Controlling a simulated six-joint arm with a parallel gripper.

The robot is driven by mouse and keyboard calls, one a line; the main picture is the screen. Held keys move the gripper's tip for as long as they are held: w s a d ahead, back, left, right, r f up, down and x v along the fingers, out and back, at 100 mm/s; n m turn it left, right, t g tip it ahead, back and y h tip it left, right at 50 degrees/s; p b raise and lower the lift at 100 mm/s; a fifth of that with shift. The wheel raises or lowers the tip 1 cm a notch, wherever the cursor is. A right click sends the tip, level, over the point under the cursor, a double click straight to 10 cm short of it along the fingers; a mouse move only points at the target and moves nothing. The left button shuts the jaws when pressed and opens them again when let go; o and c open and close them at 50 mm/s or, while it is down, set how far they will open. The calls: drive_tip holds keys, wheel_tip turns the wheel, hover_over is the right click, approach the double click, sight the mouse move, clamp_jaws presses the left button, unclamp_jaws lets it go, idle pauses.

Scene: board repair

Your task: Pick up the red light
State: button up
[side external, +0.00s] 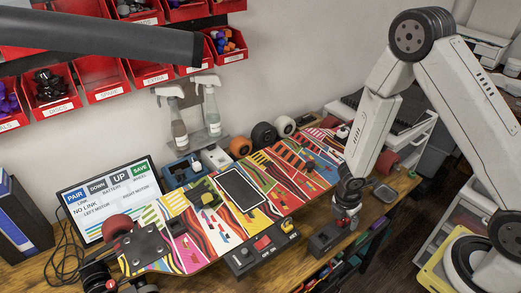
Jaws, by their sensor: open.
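My gripper (346,215) hangs low at the front right edge of the colourful skateboard deck (285,195), just above or beside a small dark box (325,238). It is open, and I see nothing held, though the fingertips are small in this view. A red piece (262,243) sits on a black control box (248,256) at the deck's front edge, to the left of my gripper. It may be the red light, but it is too small to tell. A yellow piece (288,226) sits to its right.
A monitor (105,198) stands at the left. Spray bottles (211,110) and several wheels (264,135) stand behind the deck. Red bins (103,92) hang on the wall. A dark bar crosses the upper left.

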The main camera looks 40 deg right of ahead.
idle(0.3)
clamp_jaws()
drive_tip(key=shift+r, duration=0.2)
wheel_tip(320, 180, up, 10)
drive_tip(key=shift+f, duration=0.2)
idle(1.0)
drive_tip(key=shift+r, duration=0.1)
idle(0.5)
